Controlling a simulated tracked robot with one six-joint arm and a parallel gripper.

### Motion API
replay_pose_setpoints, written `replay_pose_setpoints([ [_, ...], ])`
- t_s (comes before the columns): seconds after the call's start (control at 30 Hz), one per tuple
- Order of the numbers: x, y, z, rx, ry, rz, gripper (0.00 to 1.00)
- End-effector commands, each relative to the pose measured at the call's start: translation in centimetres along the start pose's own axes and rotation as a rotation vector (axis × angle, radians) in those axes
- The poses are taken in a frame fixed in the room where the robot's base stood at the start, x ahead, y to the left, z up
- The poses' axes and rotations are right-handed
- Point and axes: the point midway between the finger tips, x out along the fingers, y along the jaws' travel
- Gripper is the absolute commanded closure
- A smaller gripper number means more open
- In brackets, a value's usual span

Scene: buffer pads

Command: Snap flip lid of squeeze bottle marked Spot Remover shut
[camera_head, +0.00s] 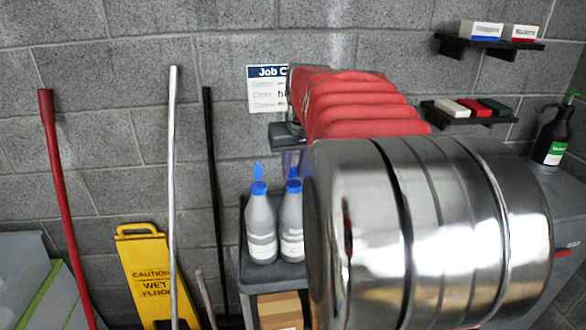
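Two grey squeeze bottles with blue caps stand upright side by side on a dark cart top, the left bottle (260,226) and the right bottle (291,228). Each has a white label too small to read, so I cannot tell which is the Spot Remover. The left bottle's blue flip lid (258,170) stands up open above its cap. The right bottle's blue lid (293,173) also appears raised. The right bottle's right edge lies close to a large shiny shape near the camera.
The dark cart (247,272) holds a cardboard box (281,312) below. A yellow wet-floor sign (150,275) and several poles stand left. Small wall shelves (485,47) and a dark pump bottle (552,135) are at right.

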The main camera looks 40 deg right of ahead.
Motion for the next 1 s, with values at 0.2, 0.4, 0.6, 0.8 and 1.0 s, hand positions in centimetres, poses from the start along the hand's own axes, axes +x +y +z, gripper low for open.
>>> replay_pose_setpoints([
  [0.2,0.0,0.0,0.0,0.000,0.000,0.000,0.95],
  [0.4,0.0,0.0,0.0,-0.001,0.002,0.000,1.00],
  [0.6,-0.1,-0.1,0.2,-0.002,0.039,0.001,1.00],
  [0.8,0.0,-0.1,0.6,-0.003,0.122,0.004,1.00],
  [1.0,0.1,-0.2,1.0,-0.005,0.210,0.007,1.00],
])
